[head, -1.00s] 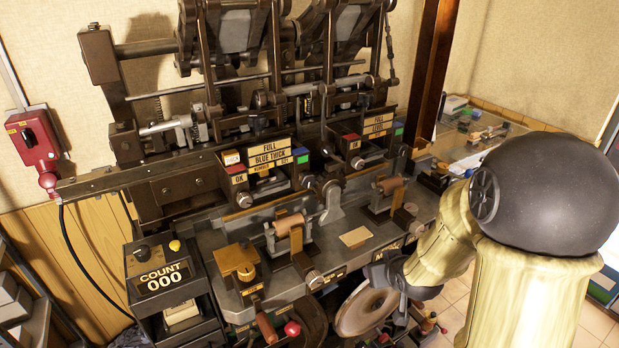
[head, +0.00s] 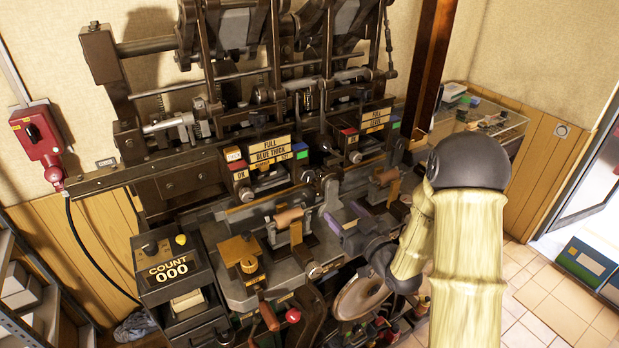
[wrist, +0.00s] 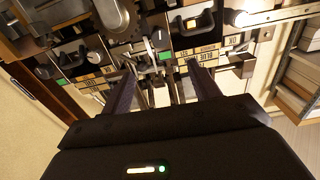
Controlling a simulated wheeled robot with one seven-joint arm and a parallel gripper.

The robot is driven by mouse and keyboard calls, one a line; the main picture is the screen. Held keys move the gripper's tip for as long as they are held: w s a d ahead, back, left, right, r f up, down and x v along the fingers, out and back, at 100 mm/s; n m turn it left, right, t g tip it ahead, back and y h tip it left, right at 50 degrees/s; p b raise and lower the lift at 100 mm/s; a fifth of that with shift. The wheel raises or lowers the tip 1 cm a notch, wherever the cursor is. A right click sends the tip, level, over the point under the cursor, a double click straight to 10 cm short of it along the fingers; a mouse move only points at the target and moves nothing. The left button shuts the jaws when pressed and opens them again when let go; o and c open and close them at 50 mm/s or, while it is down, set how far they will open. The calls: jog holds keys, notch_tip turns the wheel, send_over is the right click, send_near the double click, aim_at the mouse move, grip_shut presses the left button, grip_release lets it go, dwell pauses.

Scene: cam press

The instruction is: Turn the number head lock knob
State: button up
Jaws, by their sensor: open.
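No label that I can read marks the number head lock knob. Knobs in the head view include a brass-coloured knob (head: 248,264) on the front of a small wooden block and a silver knob (head: 314,270) at the bench's front edge. My gripper (head: 335,222) is over the middle of the press bench, to the right of both and apart from them. Its fingers point left toward the press. In the wrist view my gripper (wrist: 163,80) has two dark fingers spread apart with nothing held between them. A dark round knob with a white mark (wrist: 160,38) shows beyond the fingertips.
A COUNT 000 box (head: 170,268) stands left of the bench. A wood-handled vice (head: 288,217) and a similar one lie near my gripper. Label panels (head: 268,150) rise behind. A red switch box (head: 38,140) hangs on the wall.

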aim_at(309, 178)
jog(key=p+x, duration=0.7)
jog(key=x, duration=1)
jog(key=shift+w+a+p, duration=0.2)
jog(key=shift+p, duration=0.2)
jog(key=c, duration=1)
